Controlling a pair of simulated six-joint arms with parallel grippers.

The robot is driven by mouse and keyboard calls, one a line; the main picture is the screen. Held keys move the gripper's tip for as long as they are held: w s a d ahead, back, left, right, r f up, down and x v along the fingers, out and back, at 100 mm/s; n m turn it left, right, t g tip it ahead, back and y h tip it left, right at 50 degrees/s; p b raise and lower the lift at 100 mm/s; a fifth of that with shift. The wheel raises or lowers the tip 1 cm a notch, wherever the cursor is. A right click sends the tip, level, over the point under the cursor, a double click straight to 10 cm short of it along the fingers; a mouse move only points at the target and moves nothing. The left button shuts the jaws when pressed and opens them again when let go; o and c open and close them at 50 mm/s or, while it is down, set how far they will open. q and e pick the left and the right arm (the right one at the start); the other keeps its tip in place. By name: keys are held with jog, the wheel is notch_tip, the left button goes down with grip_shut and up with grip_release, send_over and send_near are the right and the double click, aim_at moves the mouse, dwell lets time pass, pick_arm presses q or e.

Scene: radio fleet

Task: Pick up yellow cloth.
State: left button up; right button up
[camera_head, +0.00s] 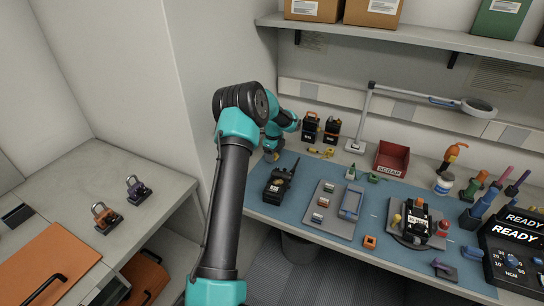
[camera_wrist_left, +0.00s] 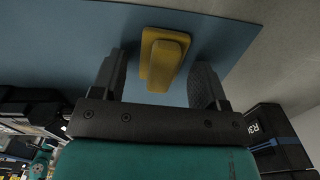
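A folded yellow cloth (camera_wrist_left: 163,58) lies on the blue mat in the left wrist view, with a raised narrower part on top. My left gripper (camera_wrist_left: 160,80) is open, with one finger on each side of the cloth. Gaps show between the cloth and both fingers, and I cannot tell the height above the mat. In the head view my left arm reaches to the mat's far left corner, where the left gripper (camera_head: 271,153) is small and partly hidden. I cannot make out the cloth clearly there. My right gripper is not in view.
A black radio (camera_head: 281,184) lies on the blue mat (camera_head: 330,246) close to the left gripper. Black boxes (camera_head: 310,127) stand behind, near a red SCRAP bin (camera_head: 391,160) and a lamp (camera_head: 475,106). A grey tray (camera_head: 333,211) holds small parts.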

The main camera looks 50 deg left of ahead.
pick_arm(q)
jog(key=c, duration=0.9)
jog(key=shift+w+d+r, duration=0.1)
jog(key=shift+d+r, duration=0.1)
jog(key=shift+r, duration=0.25)
notch_tip(320, 180, up, 7)
jog(key=shift+f, duration=0.2)
jog(key=w+d, duration=0.2)
jog(key=d, duration=0.4)
jog(key=w+d, duration=0.3)
jog(key=d, duration=0.3)
jog(key=w+d, duration=0.2)
jog(key=d, duration=0.4)
jog(key=shift+w+d+f, duration=0.1)
jog(key=shift+w+f, duration=0.1)
jog(key=shift+f, duration=0.05)
